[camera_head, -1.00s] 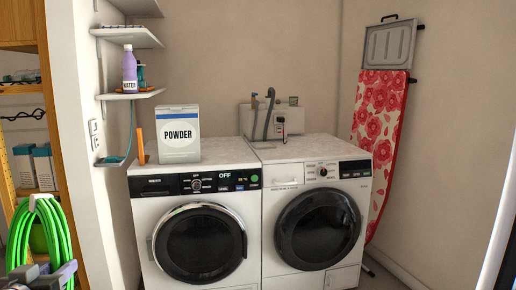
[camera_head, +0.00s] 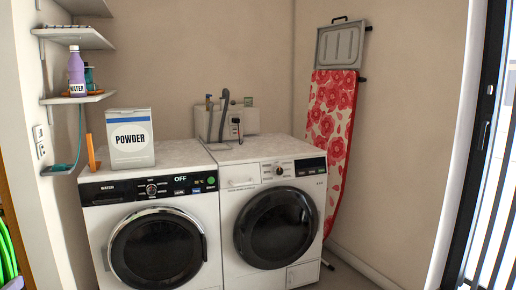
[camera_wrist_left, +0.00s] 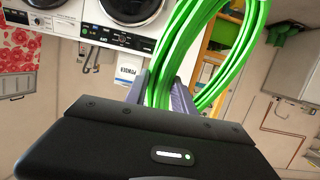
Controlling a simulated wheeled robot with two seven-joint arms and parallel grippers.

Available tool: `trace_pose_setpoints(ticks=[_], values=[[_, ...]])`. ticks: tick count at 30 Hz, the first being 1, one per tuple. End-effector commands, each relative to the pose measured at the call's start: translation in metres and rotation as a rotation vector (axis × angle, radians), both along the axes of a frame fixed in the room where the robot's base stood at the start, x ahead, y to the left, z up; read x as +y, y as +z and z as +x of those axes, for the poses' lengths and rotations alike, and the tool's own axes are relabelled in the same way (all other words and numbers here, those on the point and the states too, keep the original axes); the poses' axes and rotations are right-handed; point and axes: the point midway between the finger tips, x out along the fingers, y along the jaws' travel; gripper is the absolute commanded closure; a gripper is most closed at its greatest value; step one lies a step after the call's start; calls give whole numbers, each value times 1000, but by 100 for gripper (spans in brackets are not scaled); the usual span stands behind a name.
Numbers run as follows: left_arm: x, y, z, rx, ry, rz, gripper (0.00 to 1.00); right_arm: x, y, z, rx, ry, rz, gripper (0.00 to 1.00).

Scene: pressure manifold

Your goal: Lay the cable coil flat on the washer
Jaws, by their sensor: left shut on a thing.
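A bright green cable coil (camera_head: 7,250) shows at the lower left edge of the head view, mostly cut off. In the wrist view, which is upside down, the coil (camera_wrist_left: 205,50) hangs in my left gripper (camera_wrist_left: 163,95), whose fingers are shut on its strands. Two white front-loading machines stand side by side: the left machine (camera_head: 150,200) has a black panel reading OFF, the right machine (camera_head: 270,200) a white and black panel. Which one is the washer I cannot tell for certain. The coil is apart from both. My right gripper is out of view.
A POWDER box (camera_head: 130,138) stands on the left machine's top. The right machine's top (camera_head: 260,149) is largely clear, with hoses and a wall box (camera_head: 227,122) behind it. Wall shelves (camera_head: 78,97) are at left, a red floral ironing board (camera_head: 330,115) at right.

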Motion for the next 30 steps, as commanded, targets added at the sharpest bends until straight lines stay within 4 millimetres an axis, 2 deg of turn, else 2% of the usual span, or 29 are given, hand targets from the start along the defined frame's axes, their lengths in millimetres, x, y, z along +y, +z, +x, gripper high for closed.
trace_pose_setpoints(ticks=[5, 8, 11, 14, 17, 22, 25, 30], values=[[-1, 5, 3, -5, -4, 5, 100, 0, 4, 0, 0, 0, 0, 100], [-6, 9, 14, -1, -16, 5, 100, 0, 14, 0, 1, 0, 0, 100], [-17, 15, 35, 2, -40, 4, 100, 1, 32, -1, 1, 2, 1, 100], [-35, 21, 65, 5, -77, 3, 100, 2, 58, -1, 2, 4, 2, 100], [-62, 24, 99, 8, -125, 1, 100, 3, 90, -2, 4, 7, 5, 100], [-123, 18, 151, 9, -209, -2, 100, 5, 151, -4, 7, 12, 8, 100], [-164, 8, 169, 9, -255, -3, 100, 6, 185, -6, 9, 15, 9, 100], [-223, -11, 178, 6, -307, -2, 100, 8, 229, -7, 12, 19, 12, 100]])
